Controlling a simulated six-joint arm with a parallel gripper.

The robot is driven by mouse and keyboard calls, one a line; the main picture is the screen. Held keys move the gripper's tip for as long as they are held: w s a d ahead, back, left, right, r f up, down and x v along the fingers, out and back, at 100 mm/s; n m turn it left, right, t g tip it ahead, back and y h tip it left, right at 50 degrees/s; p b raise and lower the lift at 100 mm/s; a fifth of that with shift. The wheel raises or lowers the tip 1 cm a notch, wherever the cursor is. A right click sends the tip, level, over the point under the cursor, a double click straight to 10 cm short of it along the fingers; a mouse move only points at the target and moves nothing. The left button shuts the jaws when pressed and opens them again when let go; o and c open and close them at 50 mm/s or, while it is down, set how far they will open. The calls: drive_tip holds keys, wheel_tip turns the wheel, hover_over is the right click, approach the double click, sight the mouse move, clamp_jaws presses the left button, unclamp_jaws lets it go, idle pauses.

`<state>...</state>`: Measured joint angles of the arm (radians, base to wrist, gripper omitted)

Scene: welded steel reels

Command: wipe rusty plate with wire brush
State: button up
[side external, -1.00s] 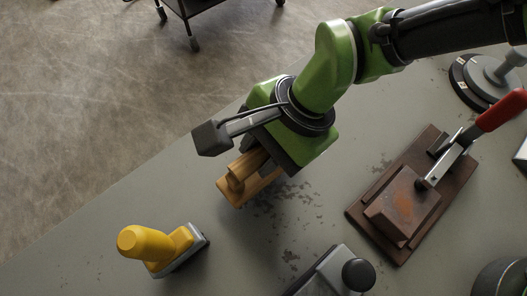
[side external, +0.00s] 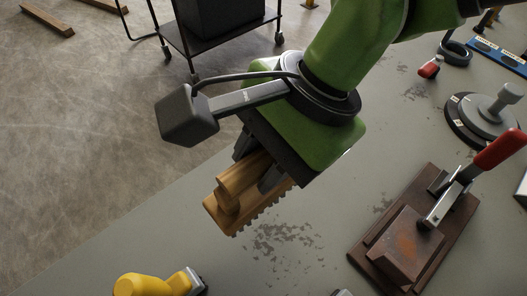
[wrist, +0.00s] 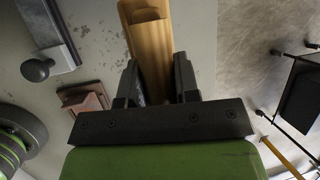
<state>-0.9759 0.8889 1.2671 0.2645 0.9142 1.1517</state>
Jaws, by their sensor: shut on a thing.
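The wire brush (side external: 226,213) has a wooden body and handle, with a toothed row of bristles along its lower edge. My gripper (side external: 257,170) is shut on its handle and holds it tilted, seemingly above the grey table. In the wrist view the brush (wrist: 149,42) sticks out between the two fingers of my gripper (wrist: 157,82). The rusty plate (side external: 407,246) is a brown block with orange rust, lying on a dark red-brown base to the right of the brush, apart from it. It also shows in the wrist view (wrist: 86,103), at the left.
A toggle clamp with a red handle (side external: 499,149) stands at the plate's base. A yellow-handled tool (side external: 147,285) is at the lower left. A round grey stand (side external: 487,116) is at the right. A black cart (side external: 215,22) is on the floor beyond the table edge.

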drive_tip(key=s+d+n+g+h, duration=0.1)
drive_tip(key=s+d+n+h, duration=0.1)
drive_tip(key=d+n, duration=0.7)
drive_tip(key=s+d+n+g+h, duration=0.1)
drive_tip(key=s+d+n+h, duration=0.2)
drive_tip(key=d+n, duration=0.6)
drive_tip(key=d+h, duration=0.1)
drive_tip(key=d, duration=0.4)
drive_tip(key=shift+s+f+g, duration=0.15)
drive_tip(key=shift+g, duration=0.25)
drive_tip(key=shift+f, duration=4.15)
drive_tip(key=shift+w+a+r, duration=0.25)
drive_tip(key=shift+w+a, duration=0.1)
drive_tip(key=shift+c, duration=0.2)
drive_tip(key=shift+w+a+f, duration=0.15)
drive_tip(key=shift+w+a, duration=0.1)
drive_tip(key=shift+w+a+f, duration=0.1)
drive_tip(key=shift+w+a, duration=0.7)
drive_tip(key=shift+s+d, duration=1.4)
wheel_tip(320, 180, up, 8)
drive_tip(key=shift+r, duration=0.2)
